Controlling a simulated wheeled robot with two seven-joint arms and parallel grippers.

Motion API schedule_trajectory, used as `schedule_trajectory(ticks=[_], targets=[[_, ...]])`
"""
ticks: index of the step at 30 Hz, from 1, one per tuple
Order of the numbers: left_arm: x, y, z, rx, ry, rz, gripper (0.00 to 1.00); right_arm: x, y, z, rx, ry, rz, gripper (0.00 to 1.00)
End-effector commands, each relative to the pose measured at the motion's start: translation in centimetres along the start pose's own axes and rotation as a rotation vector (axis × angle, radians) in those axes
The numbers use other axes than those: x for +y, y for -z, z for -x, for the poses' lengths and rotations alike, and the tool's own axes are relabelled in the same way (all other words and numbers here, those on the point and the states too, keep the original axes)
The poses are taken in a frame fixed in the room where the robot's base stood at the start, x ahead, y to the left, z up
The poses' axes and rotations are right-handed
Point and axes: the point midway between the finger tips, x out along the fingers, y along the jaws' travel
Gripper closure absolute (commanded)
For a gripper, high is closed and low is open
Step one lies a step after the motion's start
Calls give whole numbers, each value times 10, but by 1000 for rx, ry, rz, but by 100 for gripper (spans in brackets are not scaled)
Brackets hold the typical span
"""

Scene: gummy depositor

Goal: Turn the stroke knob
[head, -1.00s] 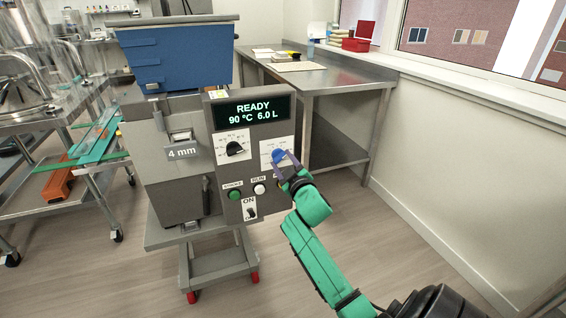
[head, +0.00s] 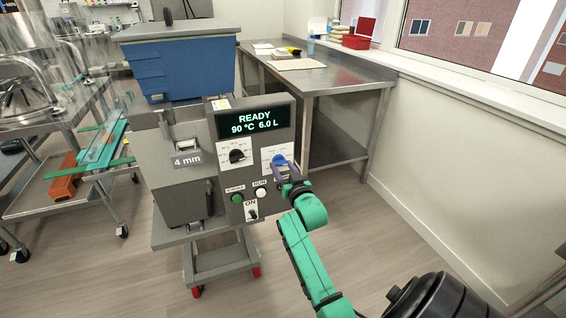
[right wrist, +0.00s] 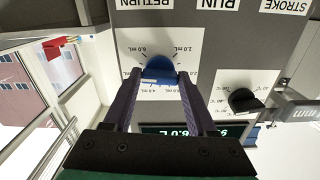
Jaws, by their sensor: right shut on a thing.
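The blue stroke knob (head: 278,159) sits on a white dial plate at the right of the machine's control panel. My right gripper (head: 283,166) reaches it from the front right, with its purple fingers at the knob. In the right wrist view the blue knob (right wrist: 160,66) is between the two fingertips of my right gripper (right wrist: 160,77), which is shut on it. The mL scale around the knob shows upside down there. The fingers hide part of the dial plate in the head view. My left gripper is not in view.
A black knob (head: 236,155) is left of the blue one, below the display (head: 252,120) reading READY, 90 °C, 6.0 L. Below are a green button (head: 238,198), a white button (head: 261,193) and an ON switch (head: 252,214). A steel table (head: 330,78) stands behind.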

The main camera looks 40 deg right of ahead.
Motion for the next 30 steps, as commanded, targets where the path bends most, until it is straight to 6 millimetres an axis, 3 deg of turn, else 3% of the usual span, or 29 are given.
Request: schedule_trajectory(ticks=[12, 21, 30], targets=[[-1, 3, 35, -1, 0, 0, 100, -1, 2, 0, -4, -1, -389, 98], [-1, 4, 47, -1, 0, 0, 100, -2, 1, 0, -4, -1, -596, 98], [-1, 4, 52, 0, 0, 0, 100, -2, 0, 0, -3, 0, -690, 98]])
